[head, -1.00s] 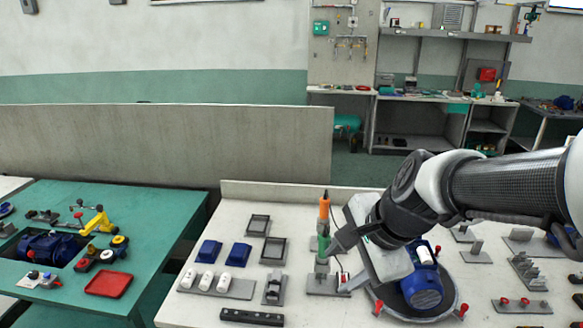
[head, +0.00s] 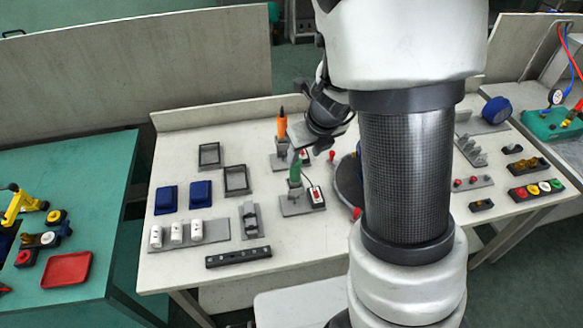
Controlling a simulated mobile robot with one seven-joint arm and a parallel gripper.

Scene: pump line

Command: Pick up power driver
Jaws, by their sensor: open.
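Two upright tools stand in grey holders on the white table, and I cannot tell for sure which is the power driver. One has an orange body (head: 282,124) with a dark tip. In front of it is one with a green body (head: 295,171). My gripper (head: 302,143) is tilted down beside them, just right of the orange tool and above the green one. It is open, and no tool shows in it. Its fingers are small and partly hidden by my wrist, so I cannot tell whether they touch the green tool.
My arm hides much of the table's right half, including most of a dark round fixture (head: 348,180). A small red-and-white box (head: 316,196) sits right of the green tool. Blue blocks (head: 200,193), white cylinders (head: 176,233) and grey frames (head: 237,180) lie to the left.

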